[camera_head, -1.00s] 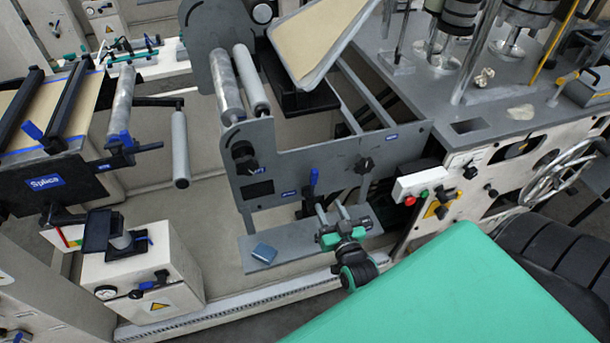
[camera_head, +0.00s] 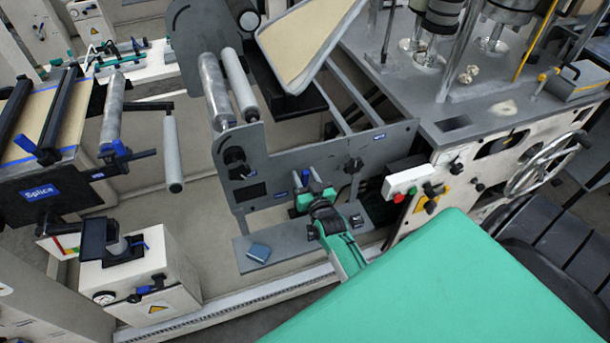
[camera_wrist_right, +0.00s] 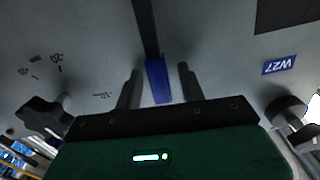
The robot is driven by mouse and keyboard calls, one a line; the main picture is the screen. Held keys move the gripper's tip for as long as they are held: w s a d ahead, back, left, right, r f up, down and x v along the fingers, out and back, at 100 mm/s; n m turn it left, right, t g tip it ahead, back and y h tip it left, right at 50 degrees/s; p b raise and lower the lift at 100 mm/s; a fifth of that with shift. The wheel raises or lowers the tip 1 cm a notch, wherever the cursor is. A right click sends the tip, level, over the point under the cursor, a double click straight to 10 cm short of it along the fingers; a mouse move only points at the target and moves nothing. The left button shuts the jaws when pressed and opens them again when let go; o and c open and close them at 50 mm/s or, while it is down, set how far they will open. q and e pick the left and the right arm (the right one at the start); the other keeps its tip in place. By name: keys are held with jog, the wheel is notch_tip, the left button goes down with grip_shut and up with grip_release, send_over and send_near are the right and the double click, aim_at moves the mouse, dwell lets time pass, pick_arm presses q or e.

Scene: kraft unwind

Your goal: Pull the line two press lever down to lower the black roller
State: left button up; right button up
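The press lever, a dark bar with a blue handle (camera_wrist_right: 157,80), shows in the right wrist view between the two fingers of my right gripper (camera_wrist_right: 160,84). The fingers stand apart with a gap on each side of the handle, so the gripper is open around it or just in front of it. In the head view my right gripper (camera_head: 314,190) is at the grey side plate (camera_head: 290,160), and the blue lever handle (camera_head: 305,178) shows just beyond it. I cannot pick out the black roller for certain. My left gripper is not in view.
A black knob (camera_wrist_right: 42,117) is left of the gripper in the wrist view, and another dark knob (camera_wrist_right: 288,108) is right, below a blue W27 label (camera_wrist_right: 279,65). A white button box (camera_head: 408,178) is to the right in the head view.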

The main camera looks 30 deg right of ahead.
grip_shut()
